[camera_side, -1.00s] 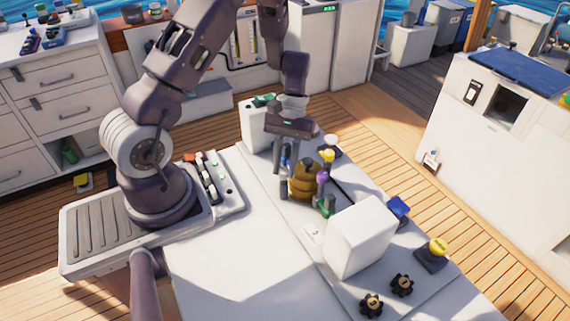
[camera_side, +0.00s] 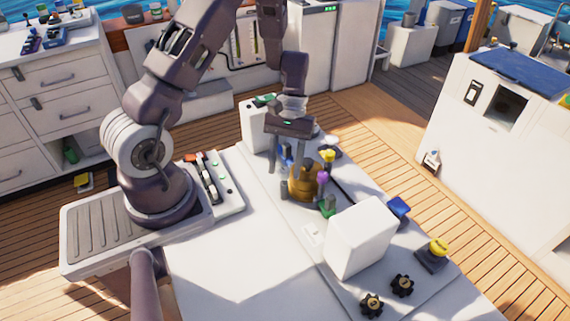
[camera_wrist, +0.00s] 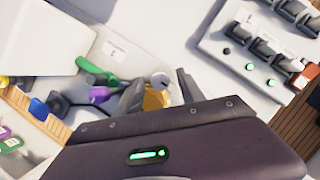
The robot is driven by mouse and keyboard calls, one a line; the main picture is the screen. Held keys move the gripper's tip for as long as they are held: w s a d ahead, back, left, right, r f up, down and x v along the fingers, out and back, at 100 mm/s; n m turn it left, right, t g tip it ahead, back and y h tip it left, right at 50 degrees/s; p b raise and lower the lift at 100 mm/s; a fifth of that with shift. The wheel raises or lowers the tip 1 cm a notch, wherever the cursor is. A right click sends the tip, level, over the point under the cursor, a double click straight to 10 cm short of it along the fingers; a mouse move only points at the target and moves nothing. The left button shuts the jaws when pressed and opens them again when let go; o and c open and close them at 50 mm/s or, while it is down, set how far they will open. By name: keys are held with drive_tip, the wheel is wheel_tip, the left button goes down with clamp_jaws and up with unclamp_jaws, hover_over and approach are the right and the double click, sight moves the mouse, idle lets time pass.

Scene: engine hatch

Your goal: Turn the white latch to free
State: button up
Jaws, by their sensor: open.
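A white latch head (camera_side: 331,141) on a dark base stands at the far side of the hatch panel in the side view, just right of my gripper. I cannot make it out in the wrist view.
Yellow (camera_side: 327,156), purple (camera_side: 322,177) and green (camera_side: 328,207) parts crowd the brass fitting. The left tabletop (camera_side: 230,270) is clear.

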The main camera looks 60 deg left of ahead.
drive_tip(key=v, duration=0.7)
drive_tip(key=shift+r, duration=0.15)
drive_tip(key=s+d+r+m+t+y, duration=0.15)
drive_tip(key=d+r, duration=0.25)
drive_tip(key=r, duration=0.4)
drive_tip(key=s+d+r+m+t, duration=0.3)
drive_tip(key=d+r, duration=0.1)
drive_tip(key=r, duration=0.3)
drive_tip(key=s+d+r+m+t+y, duration=0.1)
drive_tip(key=s+d+r+m+t, duration=0.1)
drive_tip(key=s, duration=0.3)
drive_tip(key=s+d+r+m+t, duration=0.2)
drive_tip(key=s+r, duration=0.1)
drive_tip(key=s, duration=0.3)
drive_tip(key=shift+y, duration=0.35)
